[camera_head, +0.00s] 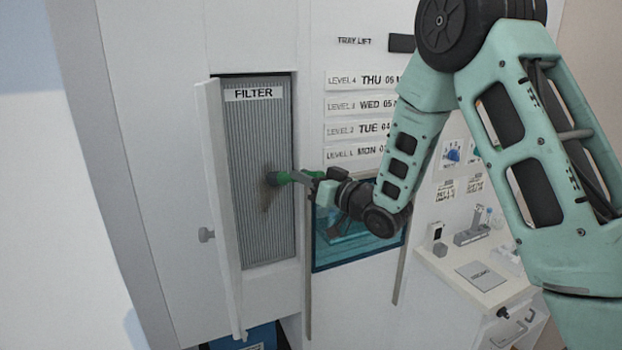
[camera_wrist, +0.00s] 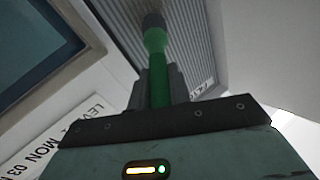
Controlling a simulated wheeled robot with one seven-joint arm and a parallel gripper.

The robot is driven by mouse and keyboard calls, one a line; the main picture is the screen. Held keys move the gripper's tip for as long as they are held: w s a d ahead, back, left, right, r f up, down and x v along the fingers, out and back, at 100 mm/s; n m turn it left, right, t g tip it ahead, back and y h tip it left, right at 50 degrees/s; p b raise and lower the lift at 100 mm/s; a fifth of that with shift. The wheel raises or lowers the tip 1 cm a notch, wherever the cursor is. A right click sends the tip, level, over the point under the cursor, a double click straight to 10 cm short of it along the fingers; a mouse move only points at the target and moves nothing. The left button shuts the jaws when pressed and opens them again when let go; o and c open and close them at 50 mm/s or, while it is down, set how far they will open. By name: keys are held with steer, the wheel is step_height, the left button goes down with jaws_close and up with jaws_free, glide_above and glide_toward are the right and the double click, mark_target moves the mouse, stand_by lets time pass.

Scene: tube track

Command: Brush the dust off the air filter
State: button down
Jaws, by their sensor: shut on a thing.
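The air filter (camera_head: 248,130) is a tall grey ribbed panel labelled FILTER, set in an open compartment. Its ribs also show in the wrist view (camera_wrist: 192,45). A brownish dust patch (camera_head: 266,197) lies on its lower middle, by the brush head. My gripper (camera_head: 306,177) is shut on a green-handled brush (camera_head: 284,177) and holds it roughly level, pointing left. The brush's green handle and dark head also show in the wrist view (camera_wrist: 156,60). The dark head is at the filter's face; I cannot tell whether it touches. The bristle tips are unclear.
The filter door (camera_head: 220,200) stands open at the left, with a grey knob (camera_head: 206,235). A tray lift window (camera_head: 350,254) is to the right, below the day labels. A white counter (camera_head: 478,290) with small items is at the right. A blue bin (camera_head: 245,341) is below.

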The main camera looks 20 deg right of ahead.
steer(key=shift+a+b, duration=0.35)
steer(key=shift+a, duration=0.65)
steer(key=shift+d, duration=0.1)
steer(key=shift+d+b, duration=0.55)
steer(key=shift+d, duration=1.2)
steer(key=shift+a, duration=0.15)
steer(key=shift+a+b, duration=0.35)
steer(key=shift+a, duration=0.7)
steer(key=shift+a, duration=0.1)
